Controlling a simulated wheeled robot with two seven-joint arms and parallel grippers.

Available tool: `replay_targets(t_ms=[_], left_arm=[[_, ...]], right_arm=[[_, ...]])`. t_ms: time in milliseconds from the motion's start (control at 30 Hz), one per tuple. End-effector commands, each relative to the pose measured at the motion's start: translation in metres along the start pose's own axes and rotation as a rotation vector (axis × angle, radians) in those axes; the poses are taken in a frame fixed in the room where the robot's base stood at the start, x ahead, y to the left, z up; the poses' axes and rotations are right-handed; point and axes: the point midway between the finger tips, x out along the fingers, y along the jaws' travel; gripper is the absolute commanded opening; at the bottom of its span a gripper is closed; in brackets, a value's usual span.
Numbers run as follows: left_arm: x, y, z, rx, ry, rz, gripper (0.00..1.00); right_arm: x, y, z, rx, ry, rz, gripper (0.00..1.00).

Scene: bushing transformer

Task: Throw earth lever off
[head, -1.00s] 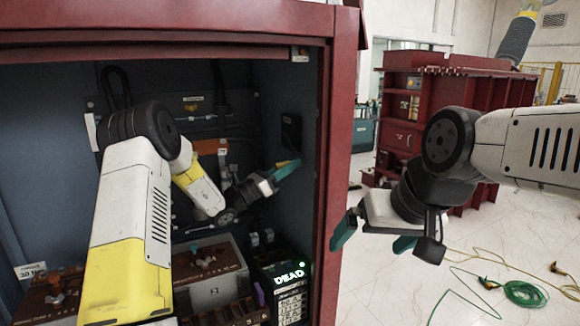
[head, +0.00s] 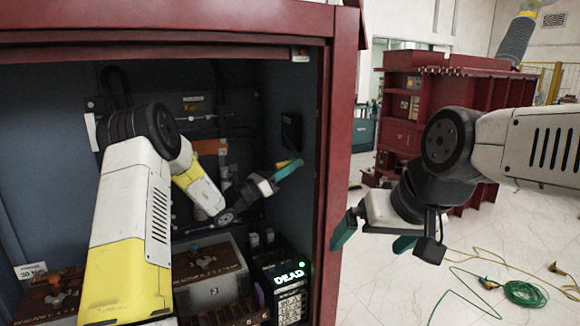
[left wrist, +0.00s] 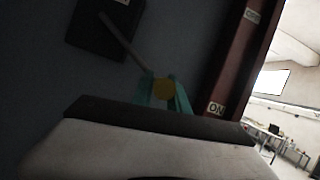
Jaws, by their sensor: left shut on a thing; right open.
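The earth lever is a thin rod with a yellow knob (left wrist: 164,89), running from a dark box (left wrist: 101,28) on the cabinet's side wall in the left wrist view. In the head view the dark box (head: 291,131) is on the right inner wall. My left gripper (left wrist: 166,94) is shut on the yellow knob, its teal fingers on either side of it. In the head view this left gripper (head: 288,170) is inside the cabinet below the box, and the knob is mostly hidden. My right gripper (head: 372,238) is open and empty outside the cabinet.
The red cabinet post (head: 338,140) stands close to the right of my left gripper. A lit DEAD display (head: 289,273) sits below. Cables (head: 524,293) lie on the floor.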

Motion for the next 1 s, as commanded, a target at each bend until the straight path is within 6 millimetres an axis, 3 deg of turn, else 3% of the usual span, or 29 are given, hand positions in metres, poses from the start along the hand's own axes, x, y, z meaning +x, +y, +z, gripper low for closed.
replay_targets(t_ms=[467,1000], left_arm=[[0.005,-0.010,0.014,-0.109,-0.002,0.046,0.00],[0.030,-0.033,0.075,-0.552,-0.003,0.228,0.00]], right_arm=[[0.000,0.000,0.000,0.000,0.000,0.000,1.00],[0.000,0.000,0.000,0.000,0.000,0.000,1.00]])
